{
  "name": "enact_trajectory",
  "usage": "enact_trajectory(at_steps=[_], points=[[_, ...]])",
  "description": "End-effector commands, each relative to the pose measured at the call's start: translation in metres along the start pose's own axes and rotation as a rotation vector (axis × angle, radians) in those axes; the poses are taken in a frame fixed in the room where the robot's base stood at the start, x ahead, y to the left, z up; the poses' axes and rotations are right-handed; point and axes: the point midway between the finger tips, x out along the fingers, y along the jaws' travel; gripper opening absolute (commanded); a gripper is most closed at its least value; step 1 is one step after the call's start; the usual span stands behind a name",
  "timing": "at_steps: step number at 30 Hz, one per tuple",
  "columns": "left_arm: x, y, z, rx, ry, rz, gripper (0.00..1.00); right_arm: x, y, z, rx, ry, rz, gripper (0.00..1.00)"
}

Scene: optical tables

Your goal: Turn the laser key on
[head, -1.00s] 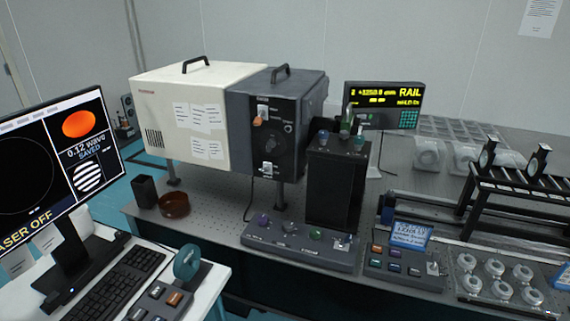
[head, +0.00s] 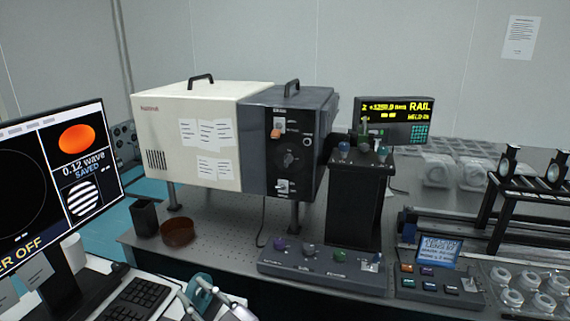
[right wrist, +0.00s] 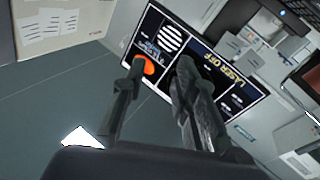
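The laser box has a dark front panel (head: 289,185) in the head view. On it are an orange-handled switch (head: 276,133) at the top, a black round knob (head: 290,159) in the middle and a small light switch (head: 282,186) below. I cannot tell which one is the laser key. The monitor (head: 48,180) at left shows the end of "LASER OFF"; the right wrist view shows the full words on it (right wrist: 215,70). My right gripper (head: 207,292) shows at the bottom edge, well below the panel. Its fingers (right wrist: 160,62) are apart and empty. My left gripper is out of view.
A black post (head: 357,205) with small knobs on top stands right of the panel. A control strip (head: 325,270) lies in front. A brown dish (head: 178,232) and black cup (head: 144,217) are at left. The table between dish and strip is clear.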

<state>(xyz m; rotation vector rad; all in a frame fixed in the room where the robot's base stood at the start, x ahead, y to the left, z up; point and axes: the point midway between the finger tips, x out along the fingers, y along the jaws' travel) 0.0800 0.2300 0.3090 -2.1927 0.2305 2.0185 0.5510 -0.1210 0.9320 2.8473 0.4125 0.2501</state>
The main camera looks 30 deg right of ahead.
Motion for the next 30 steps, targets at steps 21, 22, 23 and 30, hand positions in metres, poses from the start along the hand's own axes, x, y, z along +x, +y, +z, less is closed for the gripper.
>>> enact_trajectory(at_steps=[21,22,23,30], points=[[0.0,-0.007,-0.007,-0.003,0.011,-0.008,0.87,0.003,0.215,-0.044,-0.059,0.073,1.145,0.27],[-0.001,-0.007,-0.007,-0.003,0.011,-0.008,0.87,0.004,0.218,-0.044,-0.059,0.07,1.149,0.27],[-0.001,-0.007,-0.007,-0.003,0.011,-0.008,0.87,0.005,0.22,-0.044,-0.059,0.068,1.151,0.27],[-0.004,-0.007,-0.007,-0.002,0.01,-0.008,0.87,0.022,0.259,-0.05,-0.064,0.071,1.151,0.27]])
